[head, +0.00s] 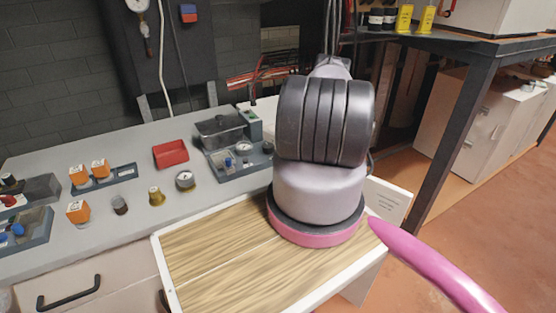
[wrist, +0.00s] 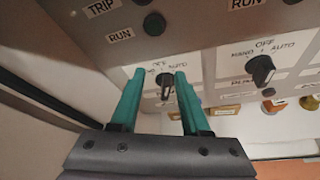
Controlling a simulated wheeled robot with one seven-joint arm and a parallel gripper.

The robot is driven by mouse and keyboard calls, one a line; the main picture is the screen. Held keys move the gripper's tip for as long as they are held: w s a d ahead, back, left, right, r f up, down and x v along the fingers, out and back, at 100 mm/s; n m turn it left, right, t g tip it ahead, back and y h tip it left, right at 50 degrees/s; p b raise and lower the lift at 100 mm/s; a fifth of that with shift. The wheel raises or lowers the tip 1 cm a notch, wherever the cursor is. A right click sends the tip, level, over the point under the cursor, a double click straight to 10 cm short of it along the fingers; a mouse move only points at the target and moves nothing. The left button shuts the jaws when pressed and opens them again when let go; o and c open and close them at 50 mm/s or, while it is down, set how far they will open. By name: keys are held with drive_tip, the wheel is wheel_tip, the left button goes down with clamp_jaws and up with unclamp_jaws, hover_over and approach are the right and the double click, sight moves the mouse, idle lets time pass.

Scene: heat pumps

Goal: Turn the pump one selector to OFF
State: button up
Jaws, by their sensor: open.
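In the wrist view, a black selector knob (wrist: 166,83) sits on a grey panel, with OFF above it and AUTO to its right. My gripper (wrist: 159,74) is open, its two teal fingers on either side of this knob. Whether they touch it I cannot tell. The knob looks roughly upright in the picture, but its exact setting is unclear. A second black selector (wrist: 261,69), marked MANO, OFF and AUTO, is to the right. The pump name under the near knob is hidden by my gripper. In the head view my arm blocks the middle, and neither panel nor gripper shows.
Round dark buttons (wrist: 154,24) beside RUN and TRIP labels stick out above the knob. In the head view, a grey bench (head: 110,215) holds gauges, orange boxes and a red tray (head: 170,154). A dark-framed table (head: 475,125) stands at right.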

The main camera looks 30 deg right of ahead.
wheel_tip(320, 180, up, 7)
idle(0.3)
drive_tip(key=shift+f, duration=0.1)
drive_tip(key=s+d+f+n+g+y, duration=0.15)
drive_tip(key=s+d+f+g, duration=0.25)
drive_tip(key=s+f, duration=0.6)
drive_tip(key=w+a, duration=0.4)
drive_tip(key=w, duration=0.7)
drive_tip(key=shift+w+m, duration=0.1)
drive_tip(key=shift+m, duration=0.15)
clamp_jaws()
